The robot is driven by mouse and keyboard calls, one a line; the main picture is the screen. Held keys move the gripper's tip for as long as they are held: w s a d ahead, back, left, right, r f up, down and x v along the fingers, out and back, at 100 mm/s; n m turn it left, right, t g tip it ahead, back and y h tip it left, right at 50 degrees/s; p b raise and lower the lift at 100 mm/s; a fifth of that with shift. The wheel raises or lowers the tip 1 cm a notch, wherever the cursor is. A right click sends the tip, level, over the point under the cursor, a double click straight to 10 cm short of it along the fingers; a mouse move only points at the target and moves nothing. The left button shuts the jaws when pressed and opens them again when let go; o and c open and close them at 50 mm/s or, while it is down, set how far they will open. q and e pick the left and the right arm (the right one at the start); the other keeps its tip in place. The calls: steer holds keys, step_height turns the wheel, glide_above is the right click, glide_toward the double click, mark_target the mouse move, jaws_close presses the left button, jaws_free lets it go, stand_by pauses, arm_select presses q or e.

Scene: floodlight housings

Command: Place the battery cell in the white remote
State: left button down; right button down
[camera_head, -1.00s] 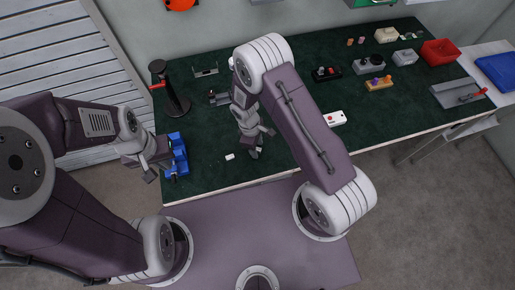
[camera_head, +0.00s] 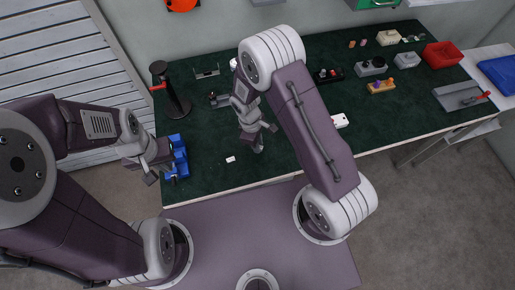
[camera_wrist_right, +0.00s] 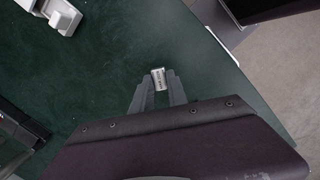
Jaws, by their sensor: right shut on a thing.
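My right gripper (camera_wrist_right: 158,88) is shut on a small silver battery cell (camera_wrist_right: 158,79), which sits between its fingertips above the green mat. In the head view the right gripper (camera_head: 258,147) is over the table's front middle, and the cell cannot be made out there. The white remote (camera_head: 340,121) lies to the right, partly hidden behind my right arm. A white body at the upper left of the wrist view, with a silvery cylinder at its end, appears to be this remote (camera_wrist_right: 57,14). My left gripper (camera_head: 150,176) is beside a blue holder; its jaw opening is unclear.
A small white piece (camera_head: 230,159) lies near the front edge, left of the right gripper. The blue holder (camera_head: 178,157) and a black post (camera_head: 174,92) stand at left. Control boxes and a red bin (camera_head: 442,54) are at the back right. The front middle mat is mostly clear.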

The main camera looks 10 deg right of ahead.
steer(key=s+r, duration=0.3)
steer(key=s, duration=0.3)
steer(key=s+d+r+b, duration=0.1)
steer(key=s+r, duration=0.3)
steer(key=s, duration=0.1)
steer(key=shift+s+d, duration=0.3)
steer(key=shift+s, duration=0.05)
steer(key=shift+d, duration=0.1)
steer(key=w+d+r+m+y+b, duration=0.1)
steer(key=w+d+r+m+b, duration=0.1)
steer(key=w+d+m, duration=0.4)
steer(key=w+m, duration=0.5)
steer(key=shift+w+d+r+m+g+y, duration=0.2)
steer(key=shift+m+g+y, duration=0.1)
steer(key=shift+g, duration=0.1)
steer(key=shift+w+f, duration=0.1)
